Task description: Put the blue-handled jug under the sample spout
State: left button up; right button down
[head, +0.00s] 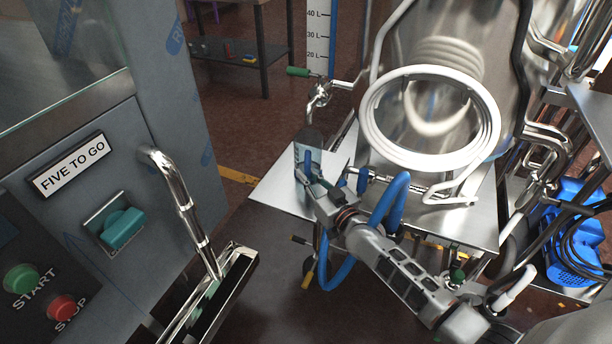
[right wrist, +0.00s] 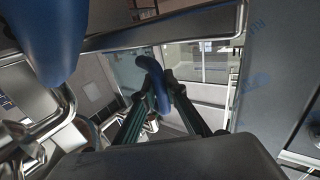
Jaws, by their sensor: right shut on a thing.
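The jug (head: 309,137) is a small clear vessel with a blue handle that faces me; the handle also shows in the right wrist view (right wrist: 153,72). My right gripper (head: 322,194) is shut on this handle. The jug looks upright over the bright metal shelf (head: 272,187); I cannot tell whether its base touches the shelf. The sample spout (head: 319,97) is a shiny metal valve with a green lever, just above and beyond the jug in the head view. I cannot tell whether the jug is right below it. My left gripper is not in view.
A steel tank with a coiled white hose (head: 375,128) stands right of the spout. A blue hose (head: 394,200) loops close to my right arm. At left is a grey machine panel with START (head: 22,279) and STOP buttons and a bent metal pipe (head: 181,205).

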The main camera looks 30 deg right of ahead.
jog(key=shift+f, duration=0.1)
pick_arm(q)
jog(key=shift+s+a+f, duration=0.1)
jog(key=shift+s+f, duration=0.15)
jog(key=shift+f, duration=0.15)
pick_arm(e)
jog(key=c, duration=2.1)
grip_release()
